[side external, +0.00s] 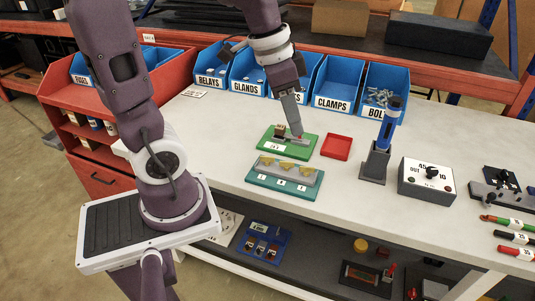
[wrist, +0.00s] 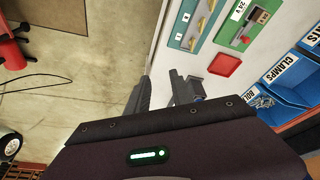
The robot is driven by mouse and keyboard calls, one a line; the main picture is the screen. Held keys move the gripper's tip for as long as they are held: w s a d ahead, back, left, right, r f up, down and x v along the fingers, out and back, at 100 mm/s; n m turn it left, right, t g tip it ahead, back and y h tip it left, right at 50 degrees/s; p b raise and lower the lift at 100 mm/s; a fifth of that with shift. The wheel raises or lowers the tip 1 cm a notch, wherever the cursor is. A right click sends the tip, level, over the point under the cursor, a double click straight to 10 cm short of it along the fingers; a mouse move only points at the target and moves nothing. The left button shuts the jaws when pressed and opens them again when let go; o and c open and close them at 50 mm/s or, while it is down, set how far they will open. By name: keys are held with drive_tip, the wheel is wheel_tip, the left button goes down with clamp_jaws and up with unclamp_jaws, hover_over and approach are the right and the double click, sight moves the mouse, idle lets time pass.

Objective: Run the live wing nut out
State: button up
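Several yellow wing nuts (side external: 286,165) sit in a row on a grey block on a teal base (side external: 258,179) with small white labels. The row also shows in the wrist view (wrist: 201,24), cut by the top edge. I cannot tell which nut is live. Behind it lies a green board (side external: 268,146) with a red-handled part and a white label; the wrist view shows its red knob (wrist: 246,39). My gripper (side external: 299,130) points down, overlapping the green board in the side view; its height is unclear. In the wrist view its fingers (wrist: 157,82) stand apart with nothing seen between them.
A red tray (side external: 336,146) lies right of the green board. A blue-topped post on a grey stand (side external: 375,163) and a grey dial box (side external: 425,181) stand further right. Blue labelled bins (side external: 334,83) line the back. Markers (side external: 508,220) lie at the right edge.

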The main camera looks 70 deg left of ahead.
drive_tip(key=w+a+f+m+g, duration=0.2)
drive_tip(key=w+a+f, duration=0.1)
drive_tip(key=a+f, duration=0.65)
drive_tip(key=g+y, duration=0.1)
hover_over(267, 160)
wheel_tip(267, 160, down, 5)
drive_tip(key=shift+m, duration=0.5)
wheel_tip(267, 160, down, 6)
drive_tip(key=shift+a+f, duration=0.15)
drive_tip(key=shift+f, duration=0.55)
drive_tip(key=shift+w, duration=0.1)
clamp_jaws()
